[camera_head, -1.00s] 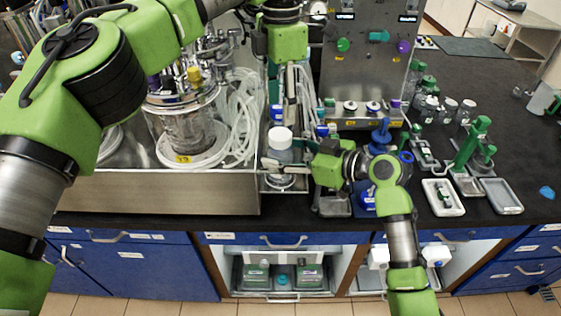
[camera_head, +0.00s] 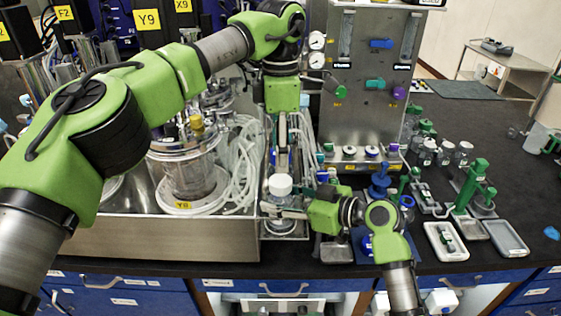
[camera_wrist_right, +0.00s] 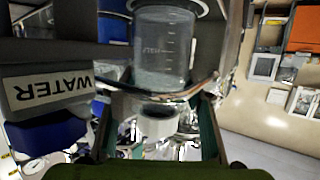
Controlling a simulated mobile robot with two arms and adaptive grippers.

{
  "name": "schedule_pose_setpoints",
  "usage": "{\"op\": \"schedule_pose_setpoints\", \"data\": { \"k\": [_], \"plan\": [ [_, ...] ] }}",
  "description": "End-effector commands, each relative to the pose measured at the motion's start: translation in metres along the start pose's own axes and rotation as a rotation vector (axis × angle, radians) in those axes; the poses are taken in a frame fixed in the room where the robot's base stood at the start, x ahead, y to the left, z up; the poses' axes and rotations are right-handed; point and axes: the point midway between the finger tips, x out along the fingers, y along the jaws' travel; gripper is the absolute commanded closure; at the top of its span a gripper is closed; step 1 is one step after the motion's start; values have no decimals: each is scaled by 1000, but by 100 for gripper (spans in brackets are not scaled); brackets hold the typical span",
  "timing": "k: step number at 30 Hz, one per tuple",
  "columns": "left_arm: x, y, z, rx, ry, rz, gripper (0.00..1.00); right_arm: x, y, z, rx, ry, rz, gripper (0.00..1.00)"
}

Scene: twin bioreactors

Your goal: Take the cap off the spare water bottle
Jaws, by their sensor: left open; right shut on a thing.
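The spare water bottle (camera_head: 284,200) is clear with a white cap (camera_head: 280,185) on top, standing upright at the front of the narrow metal tray right of the large steel tray. My right gripper (camera_head: 284,211) comes from the right and is shut on the bottle's body below the cap. My left gripper (camera_head: 282,150) points down from above, open and empty, behind and above the cap; its fingertips are hard to make out. In the right wrist view a clear graduated vessel (camera_wrist_right: 163,48) shows beyond the fingers; I cannot tell whether it is this bottle.
A glass bioreactor (camera_head: 187,170) and coiled clear tubing (camera_head: 240,165) stand in the steel tray at left. A control panel (camera_head: 372,90) rises behind at right. Blue and green fittings and small trays (camera_head: 445,241) lie on the black bench. A WATER label (camera_wrist_right: 47,88) shows in the wrist view.

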Motion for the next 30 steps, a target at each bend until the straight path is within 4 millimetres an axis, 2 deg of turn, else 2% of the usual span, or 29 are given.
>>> {"op": "schedule_pose_setpoints", "data": {
  "k": [24, 30],
  "plan": [
    [0, 0, 0, 1535, 1, -1, 50, 0, 0, -1, 0, 1, 1, 100],
    [0, 0, 1, 1848, 0, 0, 50, 0, 0, -1, 0, 2, 1, 100]
  ]
}}
